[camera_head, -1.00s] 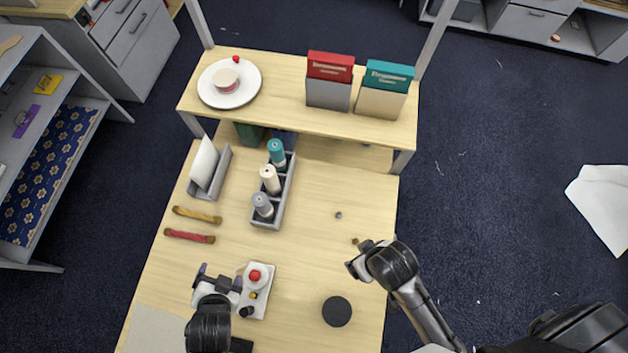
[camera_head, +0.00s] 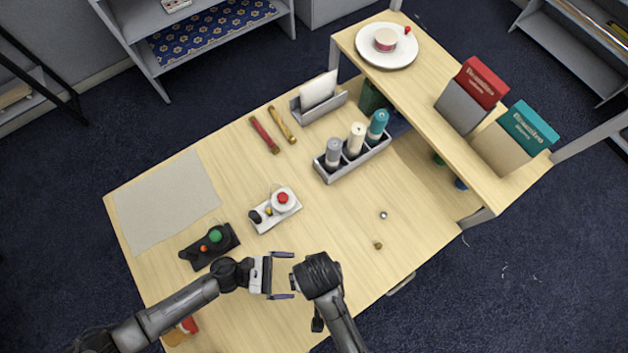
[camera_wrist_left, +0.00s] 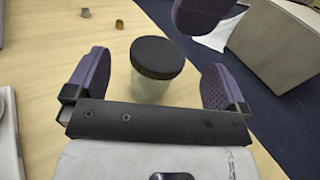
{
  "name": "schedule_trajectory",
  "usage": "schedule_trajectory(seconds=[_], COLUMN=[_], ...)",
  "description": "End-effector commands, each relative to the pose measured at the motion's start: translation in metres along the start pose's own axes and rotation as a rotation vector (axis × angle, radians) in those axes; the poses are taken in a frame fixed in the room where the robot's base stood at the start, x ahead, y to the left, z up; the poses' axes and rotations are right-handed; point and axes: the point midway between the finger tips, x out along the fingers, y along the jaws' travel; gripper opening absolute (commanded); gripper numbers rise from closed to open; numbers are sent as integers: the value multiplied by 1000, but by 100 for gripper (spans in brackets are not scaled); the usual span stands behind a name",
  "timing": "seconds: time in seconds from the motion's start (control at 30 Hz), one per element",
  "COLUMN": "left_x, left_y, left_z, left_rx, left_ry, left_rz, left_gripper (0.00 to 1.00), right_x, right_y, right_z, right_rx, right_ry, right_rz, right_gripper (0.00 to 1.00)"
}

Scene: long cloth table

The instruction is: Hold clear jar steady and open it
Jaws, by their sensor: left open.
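The clear jar (camera_wrist_left: 150,92) with a round black lid (camera_wrist_left: 158,57) stands upright on the table in the left wrist view. In the head view I cannot make it out; my right arm covers that spot. My left gripper (camera_head: 288,275) is open, its two purple-grey fingers pointing right in the head view. In the left wrist view the jar shows between and beyond those fingers, with gaps at both sides. My right gripper (camera_wrist_left: 203,14) shows one purple finger above and right of the lid, apart from it. Its opening is hidden.
A bottle rack (camera_head: 352,158), small loose pieces (camera_head: 383,215) and a raised shelf (camera_head: 440,120) lie farther back. A grey mat (camera_head: 165,200) is clear.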

Motion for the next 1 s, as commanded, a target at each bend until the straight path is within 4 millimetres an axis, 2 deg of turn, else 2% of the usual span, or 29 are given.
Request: schedule_trajectory(seconds=[0.13,0.27,0.67,0.8,1.0], left_x=[0,1,3,28,55], left_y=[-4,-3,2,1,0], left_z=[-2,-15,-77,-75,-75], left_rx=[59,68,65,69,68], left_ry=[-17,-20,-20,-25,-22], left_rz=[-24,-26,-25,-27,-26], left_gripper=[100,100,100,100,100], right_x=[0,0,0,0,0], right_y=[1,1,1,1,1], right_z=[1,1,1,1,1], right_rx=[7,8,8,8,8], right_ry=[-4,-4,-4,-4,-4], right_rz=[2,2,2,2,2], right_gripper=[100,100,100,100,100])
